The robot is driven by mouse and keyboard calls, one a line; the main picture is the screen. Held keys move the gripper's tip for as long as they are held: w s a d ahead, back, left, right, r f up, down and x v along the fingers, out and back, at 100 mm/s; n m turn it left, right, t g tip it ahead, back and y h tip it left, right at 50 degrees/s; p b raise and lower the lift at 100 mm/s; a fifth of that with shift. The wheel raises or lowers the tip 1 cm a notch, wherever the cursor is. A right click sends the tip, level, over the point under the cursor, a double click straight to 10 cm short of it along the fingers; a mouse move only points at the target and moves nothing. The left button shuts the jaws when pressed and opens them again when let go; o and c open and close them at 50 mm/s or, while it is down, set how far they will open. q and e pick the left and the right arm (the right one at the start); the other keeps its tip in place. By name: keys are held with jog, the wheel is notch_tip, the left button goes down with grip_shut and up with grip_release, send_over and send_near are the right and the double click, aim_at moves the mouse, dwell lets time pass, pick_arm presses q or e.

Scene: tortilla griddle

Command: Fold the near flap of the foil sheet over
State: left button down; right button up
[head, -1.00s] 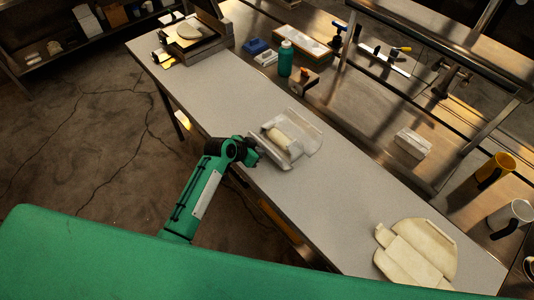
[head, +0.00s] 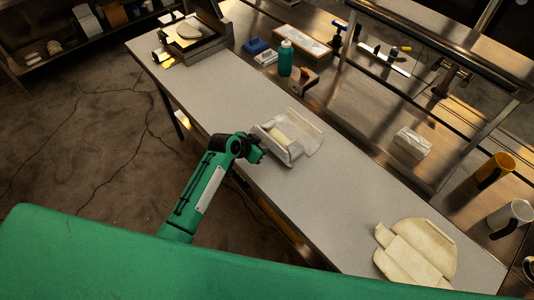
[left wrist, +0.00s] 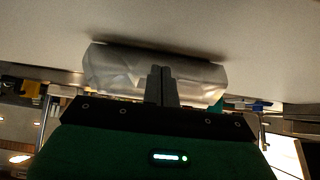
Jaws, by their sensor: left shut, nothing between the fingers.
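The foil sheet (head: 311,140) lies on the grey table around a pale rolled tortilla (head: 281,136). Its near flap (head: 271,147) is tilted up along the roll's near side, and its far part spreads flat beyond. My left gripper (head: 258,152) is at the near flap, low over the table's near edge. In the left wrist view its shut fingers (left wrist: 161,86) stand in front of the silvery foil (left wrist: 115,71), with nothing between them. Whether the fingertips touch the foil is not clear. My right gripper is not in view.
A griddle or press (head: 192,37) stands at the table's far left end. Flat tortilla-like pieces (head: 420,252) lie at the right end. A green bottle (head: 286,58) and a white block (head: 412,143) stand beyond the table. The tabletop between is clear.

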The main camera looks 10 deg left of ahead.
pick_arm(q)
jog(key=shift+w+d, duration=0.3)
jog(key=shift+w, duration=0.05)
jog(key=shift+w+d, duration=0.25)
jog(key=shift+w+f, duration=0.1)
jog(key=shift+w, duration=0.15)
jog(key=shift+d, duration=0.1)
jog(key=shift+w+d+f+b, duration=0.1)
jog(key=shift+w+d+b, duration=0.15)
jog(key=shift+w+b, duration=0.1)
jog(key=shift+s, duration=0.1)
